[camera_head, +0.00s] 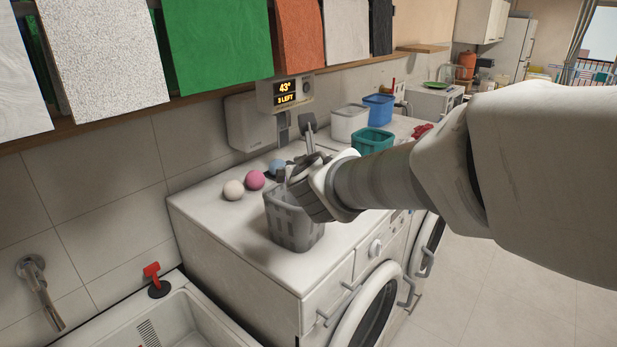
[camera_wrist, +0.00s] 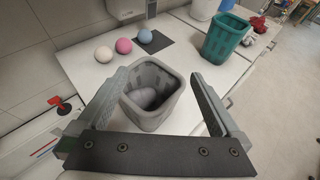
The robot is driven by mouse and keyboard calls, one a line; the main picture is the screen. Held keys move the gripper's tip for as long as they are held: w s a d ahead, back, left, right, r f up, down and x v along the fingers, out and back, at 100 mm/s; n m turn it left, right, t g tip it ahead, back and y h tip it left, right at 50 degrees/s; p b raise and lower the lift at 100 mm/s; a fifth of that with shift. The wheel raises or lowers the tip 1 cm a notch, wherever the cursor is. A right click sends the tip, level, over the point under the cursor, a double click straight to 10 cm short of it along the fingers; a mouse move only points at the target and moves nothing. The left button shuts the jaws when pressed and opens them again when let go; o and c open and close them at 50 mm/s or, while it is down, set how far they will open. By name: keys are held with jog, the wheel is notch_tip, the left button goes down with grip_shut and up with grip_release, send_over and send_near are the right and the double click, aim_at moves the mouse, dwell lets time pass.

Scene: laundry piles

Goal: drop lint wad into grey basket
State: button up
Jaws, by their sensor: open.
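The grey basket (camera_head: 290,230) stands upright on top of the near white washing machine in the head view. In the wrist view the grey basket (camera_wrist: 170,118) shows from above, between my fingers. A pale grey rounded lump (camera_wrist: 145,98), which looks like the lint wad, lies inside it, apart from my fingers. My gripper (camera_head: 296,180) is over the basket's top in the head view, hiding part of its rim. In the wrist view my gripper (camera_wrist: 160,73) is open, with nothing held between its fingers.
White (camera_head: 233,190), pink (camera_head: 255,179) and blue (camera_head: 277,167) balls lie behind the basket. Teal (camera_head: 372,141), white (camera_head: 350,122) and blue (camera_head: 379,107) baskets stand farther back. A sink (camera_head: 180,320) is at front left; a display (camera_head: 287,92) is on the wall side.

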jog(key=p+v, duration=0.3)
jog(key=v, duration=1)
jog(key=shift+p, duration=0.3)
jog(key=s+d+f+m+g+h+b, duration=0.1)
jog(key=s+d+f+m+g+h, duration=0.15)
jog(key=d+m, duration=0.65)
jog(key=s+d+f+m+g+h+b, duration=0.1)
jog(key=s+d+f+m+h+b, duration=0.15)
jog(key=d+m, duration=0.6)
jog(key=s+a+f+m+g+y+b, duration=0.1)
jog(key=s+m, duration=0.4)
jog(key=m, duration=0.5)
jog(key=s+a+f+m+g+y, duration=0.2)
jog(key=s+f+m, duration=0.3)
jog(key=m, duration=0.5)
jog(key=shift+f+g+b, duration=0.4)
jog(key=shift+f+g, duration=0.25)
jog(key=shift+f, duration=0.15)
